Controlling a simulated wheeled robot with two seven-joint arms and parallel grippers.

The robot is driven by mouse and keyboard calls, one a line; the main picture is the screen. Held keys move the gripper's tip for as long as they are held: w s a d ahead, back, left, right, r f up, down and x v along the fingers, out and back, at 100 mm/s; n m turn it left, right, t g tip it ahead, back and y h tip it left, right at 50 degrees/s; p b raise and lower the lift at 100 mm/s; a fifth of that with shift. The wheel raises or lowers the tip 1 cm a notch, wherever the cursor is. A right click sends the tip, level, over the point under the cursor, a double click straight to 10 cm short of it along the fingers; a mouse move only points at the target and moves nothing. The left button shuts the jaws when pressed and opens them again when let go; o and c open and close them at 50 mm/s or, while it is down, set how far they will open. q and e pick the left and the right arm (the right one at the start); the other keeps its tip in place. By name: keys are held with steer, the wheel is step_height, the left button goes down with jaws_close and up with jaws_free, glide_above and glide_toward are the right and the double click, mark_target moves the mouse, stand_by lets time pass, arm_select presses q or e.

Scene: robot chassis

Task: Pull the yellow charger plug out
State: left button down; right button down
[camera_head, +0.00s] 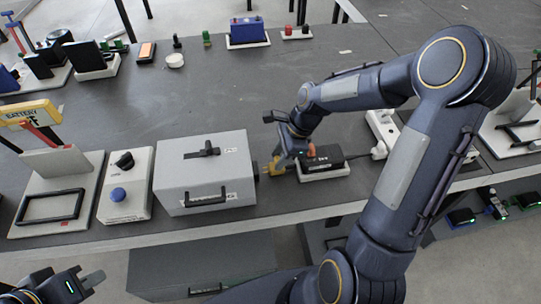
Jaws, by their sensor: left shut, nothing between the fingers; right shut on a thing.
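The yellow charger plug (276,167) is small and sits at the right side of the grey box (182,170), beside a black device (326,158) on a white base. My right gripper (284,157) reaches down over the plug and is shut on it. Its fingers and wrist hide part of the plug. I cannot tell whether the plug is still seated in a socket. My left gripper (92,279) is shut and empty at the bottom left, in front of the table edge and away from the plug.
A white control box (139,200) with a blue button stands left of the grey box. A stand with a black frame (58,165) is further left. A white power strip (382,127) lies right of the black device. The table middle behind the grey box is clear.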

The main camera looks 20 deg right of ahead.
steer(key=shift+s+d, duration=0.1)
steer(key=shift+d, duration=0.4)
steer(key=c, duration=1)
jaws_free()
steer(key=shift+d, duration=0.15)
steer(key=shift+c, duration=0.2)
steer(key=shift+r, duration=0.1)
steer(key=v, duration=0.7)
steer(key=shift+s+r, duration=0.15)
steer(key=shift+r, duration=0.15)
steer(key=shift+d, duration=0.1)
